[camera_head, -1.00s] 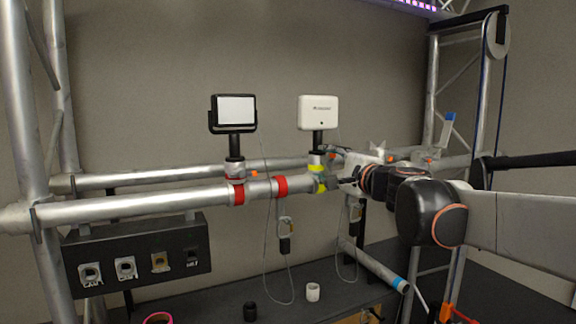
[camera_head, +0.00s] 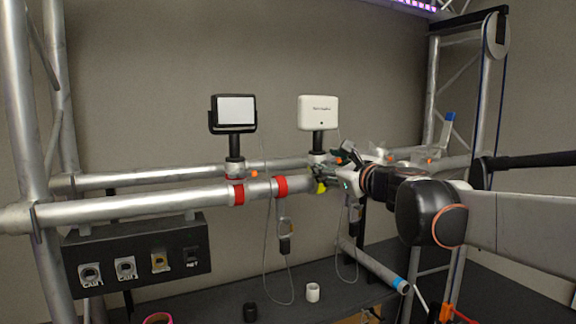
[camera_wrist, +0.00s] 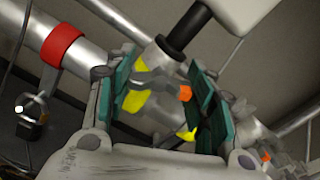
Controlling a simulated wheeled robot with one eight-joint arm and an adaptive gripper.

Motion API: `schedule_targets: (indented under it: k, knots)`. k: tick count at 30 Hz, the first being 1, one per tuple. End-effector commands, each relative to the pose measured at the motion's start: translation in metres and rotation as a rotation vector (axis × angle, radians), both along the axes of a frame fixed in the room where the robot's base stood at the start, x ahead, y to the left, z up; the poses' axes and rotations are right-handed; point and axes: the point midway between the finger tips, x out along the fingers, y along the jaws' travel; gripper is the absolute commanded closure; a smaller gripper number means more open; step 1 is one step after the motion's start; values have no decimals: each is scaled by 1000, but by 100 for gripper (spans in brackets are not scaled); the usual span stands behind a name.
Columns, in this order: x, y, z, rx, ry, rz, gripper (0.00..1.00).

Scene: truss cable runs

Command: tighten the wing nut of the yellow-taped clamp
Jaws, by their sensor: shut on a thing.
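The yellow-taped clamp (camera_head: 320,187) sits on the front truss tube, under the white panel device (camera_head: 318,112). In the wrist view its yellow tape (camera_wrist: 133,99) shows between my finger pads. My gripper (camera_head: 331,170) is at the clamp, coming from the right. In the wrist view my gripper (camera_wrist: 163,75) has a teal pad on each side of a grey winged piece, which looks like the wing nut (camera_wrist: 150,84), and is shut on it. An orange piece (camera_wrist: 185,93) shows beside the right pad. The pads hide part of the clamp.
A red-taped clamp (camera_head: 236,194) carries a dark-framed panel (camera_head: 233,112) to the left. A black socket box (camera_head: 137,252) hangs below the tube. Thin cables with hanging connectors (camera_head: 285,237) dangle under it. The rear tube (camera_head: 130,180) runs close behind.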

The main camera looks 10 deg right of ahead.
Motion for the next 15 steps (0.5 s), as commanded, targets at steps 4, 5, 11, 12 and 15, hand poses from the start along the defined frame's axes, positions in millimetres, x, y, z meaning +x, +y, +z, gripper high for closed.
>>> schedule_targets:
  k: [4, 5, 11, 12, 15]
  knots:
    - [-1, 0, -2, 118, 40, 0, 74]
    - [-1, 0, -2, 140, 47, 0, 74]
    - [-1, 0, -2, 274, 90, 1, 74]
    - [-1, 0, -2, 296, 98, 1, 74]
    - [-1, 0, -2, 340, 112, 1, 74]
